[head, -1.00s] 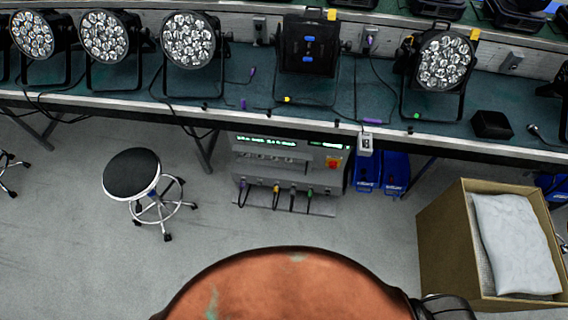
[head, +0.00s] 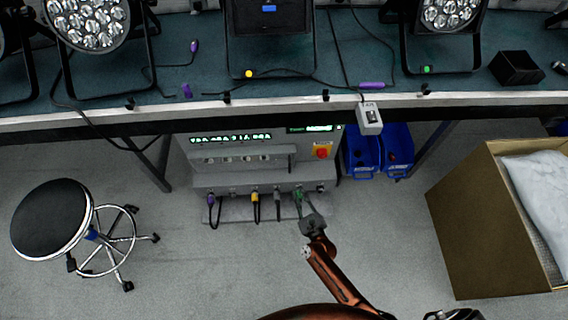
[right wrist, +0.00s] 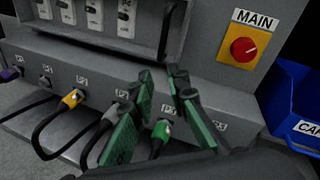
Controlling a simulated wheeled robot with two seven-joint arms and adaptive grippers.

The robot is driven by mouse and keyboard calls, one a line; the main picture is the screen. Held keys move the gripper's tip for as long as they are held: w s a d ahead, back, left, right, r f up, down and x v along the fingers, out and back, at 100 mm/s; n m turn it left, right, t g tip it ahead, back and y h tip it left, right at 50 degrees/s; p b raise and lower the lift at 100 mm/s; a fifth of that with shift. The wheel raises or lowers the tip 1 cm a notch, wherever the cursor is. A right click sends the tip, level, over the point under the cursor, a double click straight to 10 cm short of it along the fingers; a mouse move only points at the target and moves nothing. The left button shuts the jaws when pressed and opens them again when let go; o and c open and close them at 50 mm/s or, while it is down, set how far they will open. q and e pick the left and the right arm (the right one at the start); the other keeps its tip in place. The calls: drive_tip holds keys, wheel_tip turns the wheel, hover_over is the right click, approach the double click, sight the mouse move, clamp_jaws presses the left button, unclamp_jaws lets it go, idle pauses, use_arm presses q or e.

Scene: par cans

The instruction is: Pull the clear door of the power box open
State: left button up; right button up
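The grey power box (head: 262,176) stands on the floor under the bench, with lit green displays along its top. Its breaker window shows in the right wrist view with white breakers (right wrist: 126,18) behind it. The clear door (right wrist: 100,44) shows there mainly as a dark lower edge and right side, and looks closed. My right gripper (head: 312,222) is in front of the box's lower right in the head view. In the right wrist view its green-padded fingers (right wrist: 161,78) are apart and empty, pointing toward the door's lower right corner. My left gripper is not in view.
A red MAIN switch (right wrist: 243,49) on a yellow plate is right of the door. Yellow (right wrist: 72,98) and green (right wrist: 161,130) plugs with cables stick out below. Blue bins (head: 378,152) stand right of the box. A stool (head: 52,218) and a cardboard box (head: 480,220) flank the open floor.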

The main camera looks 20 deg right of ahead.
sight(290, 168)
drive_tip(key=w+m+b, duration=0.1)
drive_tip(key=w+m, duration=0.1)
drive_tip(key=w, duration=0.1)
drive_tip(key=w+r+m+t+h+b, duration=0.1)
drive_tip(key=w+m+b, duration=0.1)
drive_tip(key=w, duration=0.2)
drive_tip(key=w+r+m+b, duration=0.1)
drive_tip(key=w, duration=0.2)
drive_tip(key=shift+w+r+m+t, duration=0.1)
drive_tip(key=shift+w+m+t, duration=0.2)
drive_tip(key=shift+w+m, duration=0.1)
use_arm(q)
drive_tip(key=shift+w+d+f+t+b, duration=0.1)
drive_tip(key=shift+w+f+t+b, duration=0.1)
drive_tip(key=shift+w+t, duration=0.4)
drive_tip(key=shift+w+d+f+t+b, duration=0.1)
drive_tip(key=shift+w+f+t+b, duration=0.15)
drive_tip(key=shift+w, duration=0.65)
use_arm(e)
drive_tip(key=shift+w+d+r, duration=0.1)
drive_tip(key=shift+w+d, duration=0.05)
drive_tip(key=shift+w, duration=0.6)
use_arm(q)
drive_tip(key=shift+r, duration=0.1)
use_arm(e)
drive_tip(key=shift+c, duration=0.3)
clamp_jaws()
